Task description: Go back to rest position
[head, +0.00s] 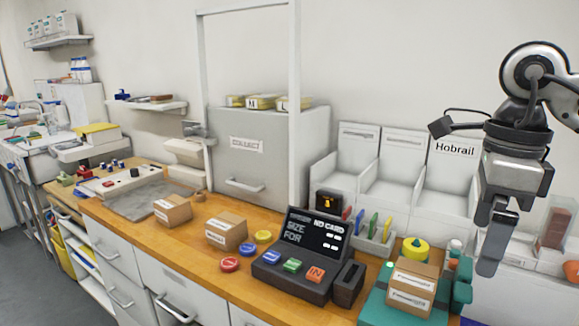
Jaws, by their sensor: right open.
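My right gripper (492,240) hangs at the right side of the head view, with its fingers pointing down. It is open, and I see nothing between the fingers. It is in front of the white bins, to the upper right of a cardboard box (411,287) on a green stand (378,308). I cannot tell its exact height above the counter. My left gripper is not in view.
A dark terminal (302,262) with coloured buttons stands on the wooden counter (190,240). Two cardboard boxes (173,210) (226,232) and several coloured discs lie left of it. A white frame (295,110) rises behind, by a "COLLECT" cabinet (262,165).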

